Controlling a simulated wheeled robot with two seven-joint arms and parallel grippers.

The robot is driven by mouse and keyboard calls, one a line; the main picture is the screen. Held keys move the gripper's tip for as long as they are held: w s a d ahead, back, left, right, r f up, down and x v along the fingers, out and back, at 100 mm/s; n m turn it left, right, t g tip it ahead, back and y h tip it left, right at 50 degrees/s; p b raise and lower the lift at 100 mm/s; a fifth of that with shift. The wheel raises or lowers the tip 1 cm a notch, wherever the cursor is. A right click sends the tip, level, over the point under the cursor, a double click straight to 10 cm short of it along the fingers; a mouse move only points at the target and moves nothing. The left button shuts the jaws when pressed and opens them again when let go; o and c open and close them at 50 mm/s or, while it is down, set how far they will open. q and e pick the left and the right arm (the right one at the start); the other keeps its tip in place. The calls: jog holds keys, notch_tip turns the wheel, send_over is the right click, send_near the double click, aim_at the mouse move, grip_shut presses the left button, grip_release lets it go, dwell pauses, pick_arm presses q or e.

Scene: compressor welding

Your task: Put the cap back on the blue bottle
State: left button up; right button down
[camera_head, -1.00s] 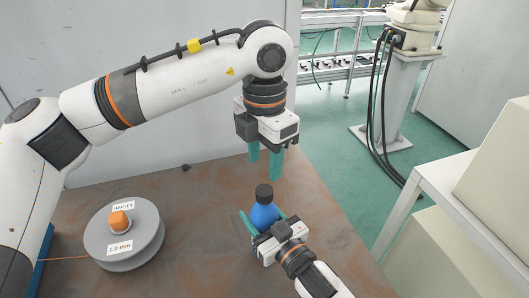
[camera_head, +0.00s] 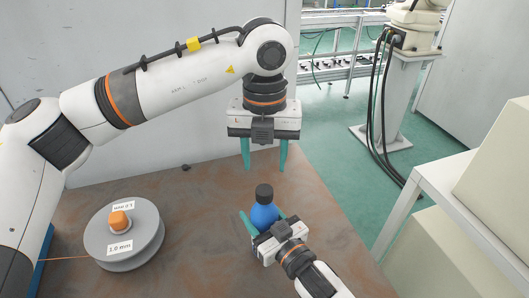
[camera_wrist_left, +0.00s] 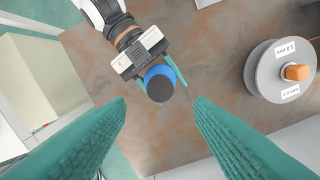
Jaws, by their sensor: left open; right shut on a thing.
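The blue bottle (camera_head: 263,216) stands upright near the table's right side, and a black cap (camera_head: 264,193) sits on its top. My right gripper (camera_head: 262,214) is shut around the bottle's body, its teal fingers on either side. My left gripper (camera_head: 264,168) is open and empty, pointing down above the cap with a gap between. In the left wrist view the black cap (camera_wrist_left: 160,88) shows between the open teal fingers, with a rim of the blue bottle (camera_wrist_left: 158,70) around it. Whether the cap is fully seated cannot be told.
A grey wire spool (camera_head: 124,240) with an orange knob lies at the table's left. The brown table (camera_head: 190,215) is bare between spool and bottle. A grey wall panel (camera_head: 130,150) stands behind, and a white stand (camera_head: 440,190) is at the right.

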aim_at(264, 189)
pick_arm(q)
notch_tip(264, 189, down, 8)
jog(key=shift+r, duration=0.15)
dwell(0.4)
jog(key=c, duration=1)
jog(key=m, duration=1.9)
jog(key=shift+m, duration=0.4)
jog(key=m, duration=0.4)
jog(key=shift+m, duration=0.4)
jog(key=o, duration=1.2)
jog(key=shift+c, duration=0.2)
